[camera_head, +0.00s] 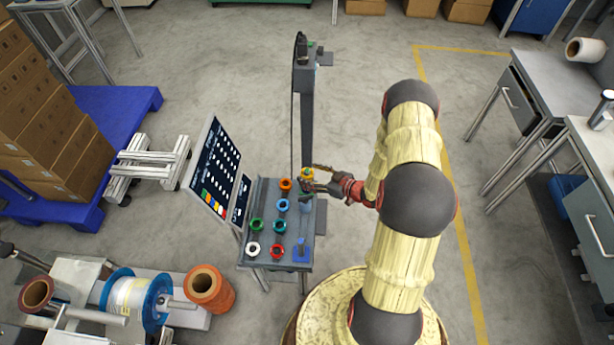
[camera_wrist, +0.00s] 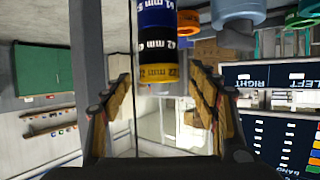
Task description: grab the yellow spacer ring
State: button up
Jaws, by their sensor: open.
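The yellow spacer ring (camera_head: 307,172) sits at the back right of the small grey rack table in the head view. In the wrist view the yellow ring (camera_wrist: 158,74) is the nearest in a row with a black ring (camera_wrist: 155,43) and a blue ring (camera_wrist: 157,14), all with printed labels. My gripper (camera_head: 314,180) is open beside the yellow ring in the head view. In the wrist view its fingers (camera_wrist: 160,84) stand left and right of the yellow ring, with a visible gap on each side. Part of the ring is hidden by the gripper in the head view.
Orange (camera_head: 286,184), blue (camera_head: 281,205), green (camera_head: 256,224), white (camera_head: 253,249) and red (camera_head: 277,251) rings stand close by on the rack table (camera_head: 266,195). A dark post (camera_head: 307,120) rises behind it. A sign board (camera_head: 214,168) leans at its left.

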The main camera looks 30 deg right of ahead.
jog(key=shift+w, duration=0.2)
jog(key=shift+c, duration=0.9)
jog(key=c, duration=1.1)
